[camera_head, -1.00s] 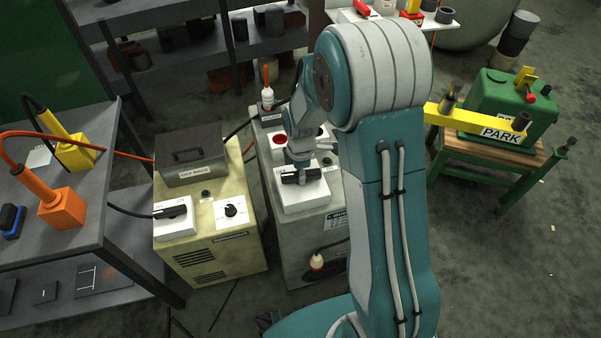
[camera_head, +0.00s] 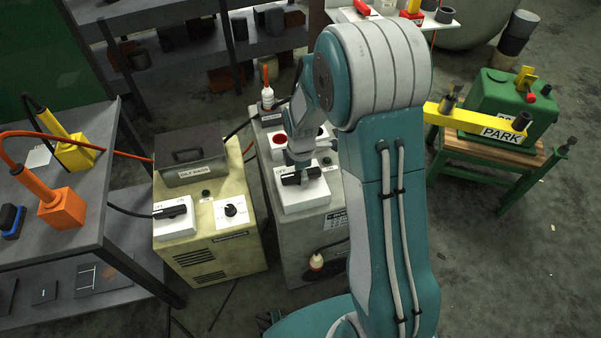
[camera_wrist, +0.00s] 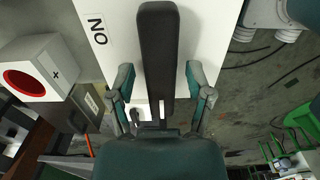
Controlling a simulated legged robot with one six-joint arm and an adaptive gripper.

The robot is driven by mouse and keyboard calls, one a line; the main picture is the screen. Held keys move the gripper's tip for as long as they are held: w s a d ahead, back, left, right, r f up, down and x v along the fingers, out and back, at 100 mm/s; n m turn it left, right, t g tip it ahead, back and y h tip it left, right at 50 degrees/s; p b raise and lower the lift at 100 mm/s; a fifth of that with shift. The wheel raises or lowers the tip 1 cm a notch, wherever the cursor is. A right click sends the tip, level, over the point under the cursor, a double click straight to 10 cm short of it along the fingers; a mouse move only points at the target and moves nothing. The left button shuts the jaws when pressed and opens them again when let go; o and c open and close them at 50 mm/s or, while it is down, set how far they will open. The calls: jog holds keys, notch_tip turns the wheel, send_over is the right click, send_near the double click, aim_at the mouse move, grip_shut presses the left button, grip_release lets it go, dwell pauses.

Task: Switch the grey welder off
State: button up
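The grey welder (camera_head: 300,253) stands on the floor in the middle of the head view, partly hidden by my arm. Its white switch plate (camera_head: 305,201) bears a black lever handle (camera_head: 291,180), lying nearly sideways with its left end near the OFF mark. My gripper (camera_head: 303,168) is down at this handle. The fingers are apart, with a narrow gap seeming to show at each side of the handle.
A yellowish welder (camera_head: 215,260) with a similar switch (camera_head: 174,214) stands close on the left. A dark table (camera_head: 90,205) with orange and yellow blocks is farther left. A green machine on a stand (camera_head: 500,140) is at right. Open floor lies at lower right.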

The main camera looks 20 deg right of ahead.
jog(key=shift+r, duration=0.1)
notch_tip(320, 180, up, 12)
dwell(0.6)
dwell(0.4)
jog(key=s+r+m+t, duration=0.2)
jog(key=s+r+m, duration=0.5)
jog(key=s+m, duration=0.2)
jog(key=s+r+m+t, duration=0.3)
jog(key=s+r+m, duration=0.4)
jog(key=s, duration=0.5)
jog(key=shift+s+m+t, duration=0.3)
jog(key=shift+s+m, duration=0.05)
jog(key=shift+m, duration=0.75)
